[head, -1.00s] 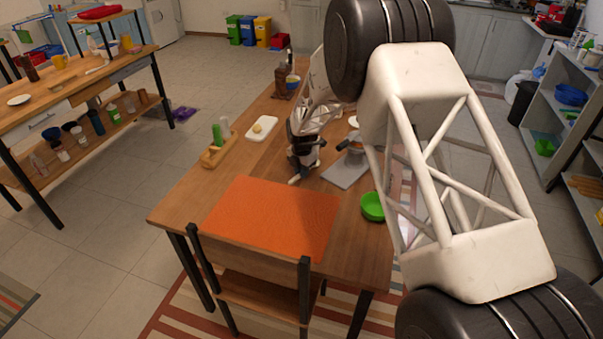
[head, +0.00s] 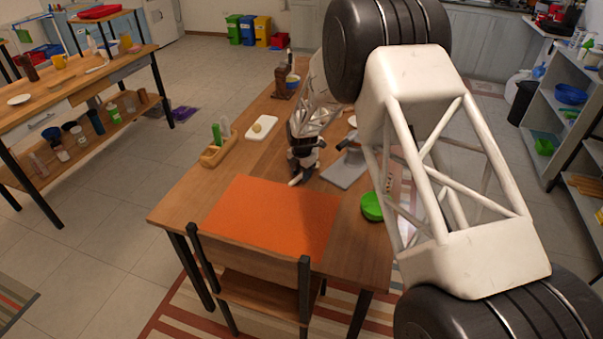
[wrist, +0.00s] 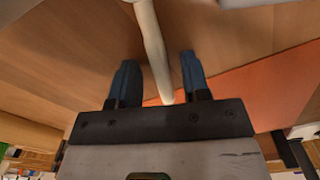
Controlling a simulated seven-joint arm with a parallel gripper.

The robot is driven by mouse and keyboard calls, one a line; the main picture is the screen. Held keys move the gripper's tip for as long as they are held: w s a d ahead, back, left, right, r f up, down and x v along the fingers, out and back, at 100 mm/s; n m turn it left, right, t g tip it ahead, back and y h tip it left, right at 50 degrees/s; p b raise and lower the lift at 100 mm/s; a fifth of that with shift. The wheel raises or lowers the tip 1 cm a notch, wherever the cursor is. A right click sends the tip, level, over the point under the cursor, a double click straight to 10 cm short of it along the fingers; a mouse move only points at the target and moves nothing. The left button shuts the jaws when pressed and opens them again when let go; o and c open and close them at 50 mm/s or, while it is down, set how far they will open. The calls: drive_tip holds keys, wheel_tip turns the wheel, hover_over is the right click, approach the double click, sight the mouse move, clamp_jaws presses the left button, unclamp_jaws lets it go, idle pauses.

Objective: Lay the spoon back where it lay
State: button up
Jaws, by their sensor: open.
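In the wrist view, the two dark fingers of my gripper (wrist: 158,60) are apart. A pale, rod-like handle, which looks like the spoon (wrist: 153,50), runs between them with a visible gap on each side. Its far end runs out of the top of the view. In the head view, my gripper (head: 303,165) is low over the wooden table, just behind the orange mat. The pale end of the spoon (head: 296,181) shows beside it at the mat's back edge. The rest of the spoon is hidden there by the gripper.
The orange mat (head: 272,220) covers the table front. A grey board (head: 346,171) and green bowl (head: 372,206) stand to the right. A white board (head: 262,127) and wooden caddy (head: 217,153) are to the left. A brown mill (head: 282,85) stands at the back.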

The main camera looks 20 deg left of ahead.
drive_tip(key=shift+r, duration=0.1)
wheel_tip(320, 180, up, 12)
idle(0.7)
idle(0.4)
idle(0.4)
